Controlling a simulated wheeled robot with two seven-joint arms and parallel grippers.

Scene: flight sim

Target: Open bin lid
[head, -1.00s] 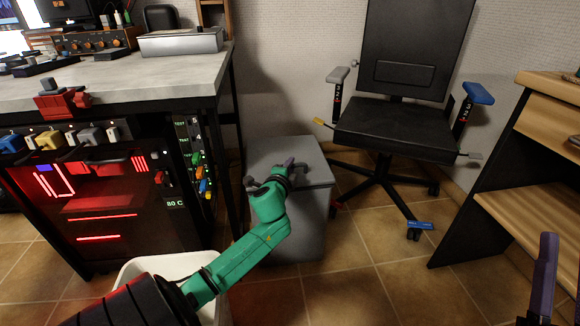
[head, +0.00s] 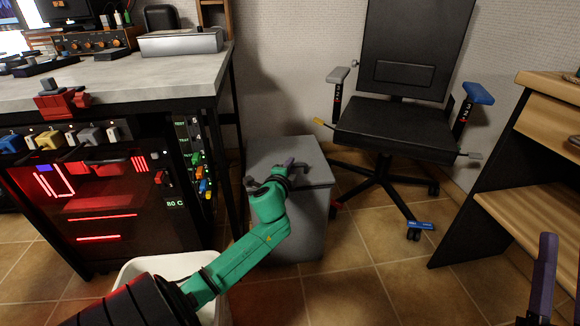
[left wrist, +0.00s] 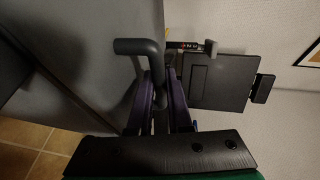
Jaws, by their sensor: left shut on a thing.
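The grey bin (head: 300,230) stands on the floor between the workbench and the chair. Its flat grey lid (head: 312,165) looks closed in the head view. My left gripper (head: 288,165) is at the lid top. In the left wrist view its purple fingers (left wrist: 162,90) are shut on the dark grey lid handle (left wrist: 138,47), a bent bar over the grey lid surface (left wrist: 85,35). Part of the bin is hidden behind my green left arm. Only a purple finger of my right gripper (head: 545,270) shows at the lower right; its opening cannot be told.
A white open bin (head: 150,268) stands in front, partly under my left arm. The workbench (head: 150,75) with a red-lit machine is at left. A black chair (head: 395,130) stands behind right, a wooden desk (head: 545,110) at far right. Tiled floor (head: 365,265) is clear between.

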